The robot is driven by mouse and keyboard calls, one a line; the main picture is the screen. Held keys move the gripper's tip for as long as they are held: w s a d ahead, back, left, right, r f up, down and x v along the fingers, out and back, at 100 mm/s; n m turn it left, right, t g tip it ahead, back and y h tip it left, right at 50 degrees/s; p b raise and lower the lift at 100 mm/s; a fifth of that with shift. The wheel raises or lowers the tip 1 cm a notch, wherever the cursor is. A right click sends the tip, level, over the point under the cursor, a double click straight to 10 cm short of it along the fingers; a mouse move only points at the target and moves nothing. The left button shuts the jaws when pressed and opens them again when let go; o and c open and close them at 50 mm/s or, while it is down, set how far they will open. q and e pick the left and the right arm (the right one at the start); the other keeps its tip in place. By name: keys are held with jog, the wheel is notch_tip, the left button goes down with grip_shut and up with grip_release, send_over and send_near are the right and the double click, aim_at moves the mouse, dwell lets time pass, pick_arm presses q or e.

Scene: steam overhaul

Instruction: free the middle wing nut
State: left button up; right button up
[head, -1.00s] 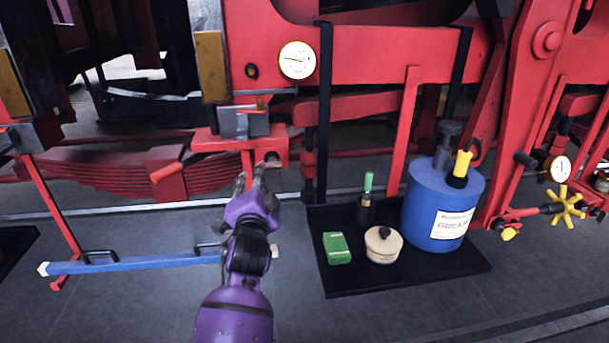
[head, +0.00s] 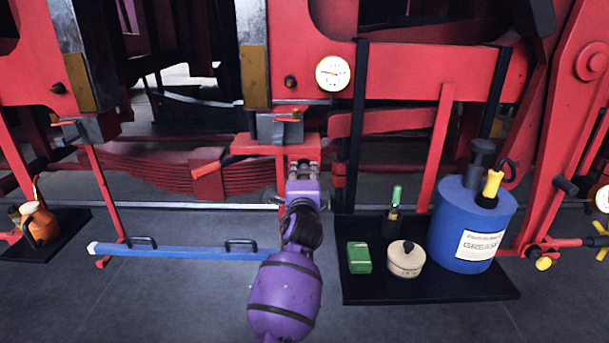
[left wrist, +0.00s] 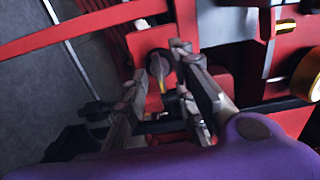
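My left gripper (head: 303,170) is at the right end of a small red bracket (head: 262,144) under a grey block, fingers pointing at it. In the left wrist view, the fingers (left wrist: 161,62) are apart, one on each side of a dark rounded piece with a pale edge (left wrist: 158,67), which looks like the wing nut. A thin yellow strip lies just below it. I cannot tell whether either finger touches it. In the head view the fingers cover this spot. My right gripper is not in view.
A black tray (head: 420,289) at right holds a blue grease drum (head: 455,222), a green box (head: 359,257), a round tin (head: 406,262) and a green-capped bottle. A blue bar (head: 190,251) with handles lies low at left. An orange oil can (head: 40,225) stands far left. A gauge (head: 332,73) hangs above.

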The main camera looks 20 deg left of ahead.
pick_arm(q)
jog(key=shift+w+a, duration=0.15)
jog(key=shift+w, duration=0.3)
grip_shut()
jog(key=shift+r, duration=0.1)
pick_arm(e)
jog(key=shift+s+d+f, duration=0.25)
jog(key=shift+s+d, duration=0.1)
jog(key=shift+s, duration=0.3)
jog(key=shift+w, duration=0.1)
